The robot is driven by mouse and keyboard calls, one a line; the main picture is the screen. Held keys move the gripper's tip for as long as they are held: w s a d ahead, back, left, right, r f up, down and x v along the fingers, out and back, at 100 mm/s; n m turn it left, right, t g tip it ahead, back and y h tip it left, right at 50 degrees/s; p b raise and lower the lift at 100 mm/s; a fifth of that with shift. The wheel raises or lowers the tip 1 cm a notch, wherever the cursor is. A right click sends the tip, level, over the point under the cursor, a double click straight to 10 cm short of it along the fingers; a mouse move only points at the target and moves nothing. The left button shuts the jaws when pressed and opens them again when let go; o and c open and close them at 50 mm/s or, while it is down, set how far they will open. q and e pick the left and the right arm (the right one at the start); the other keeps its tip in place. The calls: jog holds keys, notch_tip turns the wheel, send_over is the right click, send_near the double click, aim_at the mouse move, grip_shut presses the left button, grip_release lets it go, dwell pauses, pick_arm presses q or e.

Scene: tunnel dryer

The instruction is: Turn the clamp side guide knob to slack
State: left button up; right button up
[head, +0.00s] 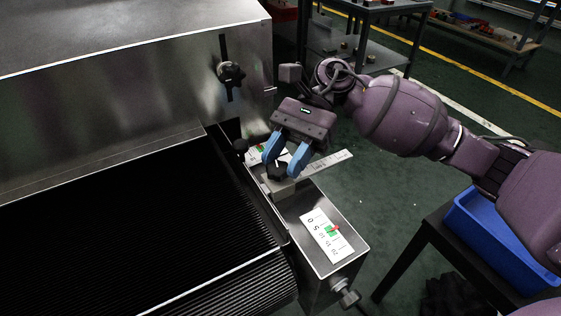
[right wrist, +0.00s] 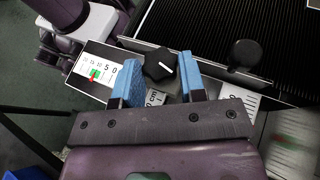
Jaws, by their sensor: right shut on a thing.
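The clamp side guide knob is a black lobed knob (head: 278,171) with a white pointer line, on a grey block on the steel side rail. It also shows in the right wrist view (right wrist: 159,65), between the blue fingers. My right gripper (head: 285,162) reaches down over it from the right, with one finger on each side, shut on the knob. My left gripper is in neither view.
A second black knob (head: 240,146) stands by the belt edge. A white scale with green and red marks (head: 326,235) lies on the rail. Another black knob (head: 230,72) sits on the steel hood (head: 150,85). A blue bin (head: 490,240) stands at the right.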

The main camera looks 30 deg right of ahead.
jog(key=shift+w+a+f+n+g+h+b, duration=0.15)
jog(key=shift+n+g+h+b, duration=0.2)
jog(key=shift+n+g, duration=0.2)
jog(key=shift+w+f+n+g+h+b, duration=0.1)
jog(key=shift+n+g+h+b, duration=0.25)
jog(key=shift+n+g, duration=0.2)
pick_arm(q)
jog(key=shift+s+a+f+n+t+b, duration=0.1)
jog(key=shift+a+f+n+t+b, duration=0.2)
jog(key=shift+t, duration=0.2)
pick_arm(e)
jog(key=shift+r+n+g+h, duration=0.15)
jog(key=shift+n+g+h, duration=0.35)
jog(key=shift+n+h, duration=0.15)
jog(key=o, duration=0.9)
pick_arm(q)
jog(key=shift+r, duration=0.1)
pick_arm(e)
jog(key=shift+r, duration=0.2)
